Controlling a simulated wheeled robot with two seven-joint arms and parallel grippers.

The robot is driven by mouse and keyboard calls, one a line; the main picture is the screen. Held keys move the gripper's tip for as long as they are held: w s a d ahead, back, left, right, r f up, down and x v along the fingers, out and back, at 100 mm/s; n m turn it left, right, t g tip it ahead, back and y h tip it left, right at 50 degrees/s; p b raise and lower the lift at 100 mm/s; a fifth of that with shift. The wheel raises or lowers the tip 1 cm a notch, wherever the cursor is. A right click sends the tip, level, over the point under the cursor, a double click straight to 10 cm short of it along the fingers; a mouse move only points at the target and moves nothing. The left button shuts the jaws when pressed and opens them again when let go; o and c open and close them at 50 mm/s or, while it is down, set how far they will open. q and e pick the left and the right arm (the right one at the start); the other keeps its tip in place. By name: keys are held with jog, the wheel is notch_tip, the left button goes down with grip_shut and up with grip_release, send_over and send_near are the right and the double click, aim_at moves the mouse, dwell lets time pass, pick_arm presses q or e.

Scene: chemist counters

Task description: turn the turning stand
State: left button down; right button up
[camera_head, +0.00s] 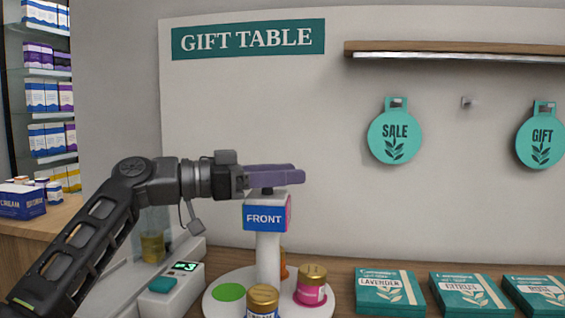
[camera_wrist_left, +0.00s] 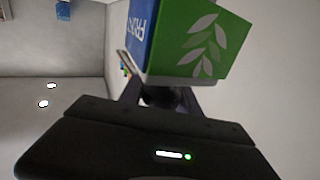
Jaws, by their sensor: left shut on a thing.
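The turning stand (camera_head: 268,258) is a white post on a round white base, with a block on top. The block's blue FRONT face (camera_head: 264,218) points toward the head camera, and a pink face shows at its right edge. My left gripper (camera_head: 275,178) comes in level from the left above the block and is shut on the dark knob (camera_head: 267,190) at the top. In the left wrist view the block shows its blue face (camera_wrist_left: 141,30) and a green leaf face (camera_wrist_left: 203,45); the knob between the fingers is partly hidden. My right gripper is not in view.
Gold-lidded jars (camera_head: 312,287) stand on the base, beside an empty green spot (camera_head: 229,292). A device with a lit display (camera_head: 184,267) is close on the left, under my arm. Green boxes (camera_head: 389,292) lie to the right. A shelf (camera_head: 450,48) and hanging signs (camera_head: 395,137) are on the wall.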

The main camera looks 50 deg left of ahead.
pick_arm(q)
jog(key=shift+d+m+g+h+p, duration=0.1)
jog(key=shift+m+g+h+p, duration=0.25)
jog(key=shift+h+p, duration=0.2)
jog(key=c, duration=0.9)
grip_release()
jog(key=shift+o, duration=0.2)
jog(key=p+v, duration=0.1)
jog(key=v, duration=0.6)
jog(key=shift+s+a, duration=0.25)
jog(key=shift+s, duration=0.1)
